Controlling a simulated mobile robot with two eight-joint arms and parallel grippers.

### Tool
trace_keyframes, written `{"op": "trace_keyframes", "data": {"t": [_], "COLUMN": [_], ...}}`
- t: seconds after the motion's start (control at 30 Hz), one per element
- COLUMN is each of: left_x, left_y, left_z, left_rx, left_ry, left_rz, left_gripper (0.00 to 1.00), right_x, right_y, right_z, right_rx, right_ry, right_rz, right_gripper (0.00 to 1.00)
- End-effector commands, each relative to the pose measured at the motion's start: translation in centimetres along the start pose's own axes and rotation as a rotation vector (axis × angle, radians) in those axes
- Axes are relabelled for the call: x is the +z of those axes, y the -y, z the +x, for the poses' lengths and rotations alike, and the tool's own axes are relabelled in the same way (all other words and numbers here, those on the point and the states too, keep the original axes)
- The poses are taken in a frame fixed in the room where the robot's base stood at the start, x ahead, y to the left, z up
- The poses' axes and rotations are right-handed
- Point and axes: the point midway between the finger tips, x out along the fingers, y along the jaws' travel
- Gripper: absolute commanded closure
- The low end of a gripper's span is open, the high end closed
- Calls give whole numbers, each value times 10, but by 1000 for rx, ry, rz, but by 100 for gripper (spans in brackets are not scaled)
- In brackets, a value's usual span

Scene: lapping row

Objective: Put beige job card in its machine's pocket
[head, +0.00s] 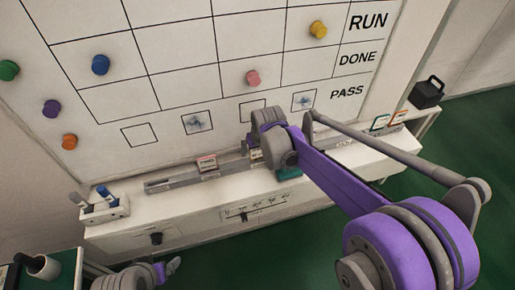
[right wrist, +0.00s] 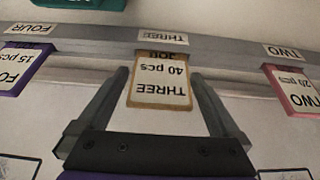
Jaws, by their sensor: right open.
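The beige job card (right wrist: 160,88), with a tan edge and reading THREE, JOB, 40 pcs, stands at the rail label THREE, upside down in the right wrist view. My right gripper (right wrist: 160,74) is open, with one finger on each side of the card; contact is not clear. In the head view, my right gripper (head: 262,122) covers most of this spot on the grey rail (head: 172,184). My left gripper (head: 168,268) is low at the bottom left, away from the rail, its jaws unclear.
A pink-edged TWO card (right wrist: 291,90) and a purple-edged FOUR card (right wrist: 16,70) flank the beige one. The whiteboard (head: 225,38) with coloured magnets rises behind the ledge. A pen holder (head: 104,210) stands left. Green and orange cards (head: 398,117) stand at right.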

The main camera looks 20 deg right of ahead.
Motion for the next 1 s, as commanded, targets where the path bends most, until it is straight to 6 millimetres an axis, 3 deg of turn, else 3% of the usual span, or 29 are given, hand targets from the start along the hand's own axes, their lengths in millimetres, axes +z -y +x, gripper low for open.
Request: {"op": "trace_keyframes", "data": {"t": [0.23,0.6,0.83,0.93,1.0], "left_x": [-2,-7,-8,-8,-8], "left_y": [0,0,0,0,0], "left_z": [-3,-10,-12,-12,-12], "left_rx": [0,0,0,0,0], "left_ry": [-1,-4,-5,-5,-5], "left_rz": [0,0,0,0,0], "left_gripper": [8,8,8,8,8], "right_x": [-1,-1,-1,10,29], "right_y": [0,0,0,-2,-4], "right_z": [-17,-94,-120,-126,-131], "right_rx": [0,0,0,1,2], "right_ry": [0,0,0,-2,-6], "right_rz": [0,0,0,2,4], "right_gripper": [0,0,0,0,0]}}
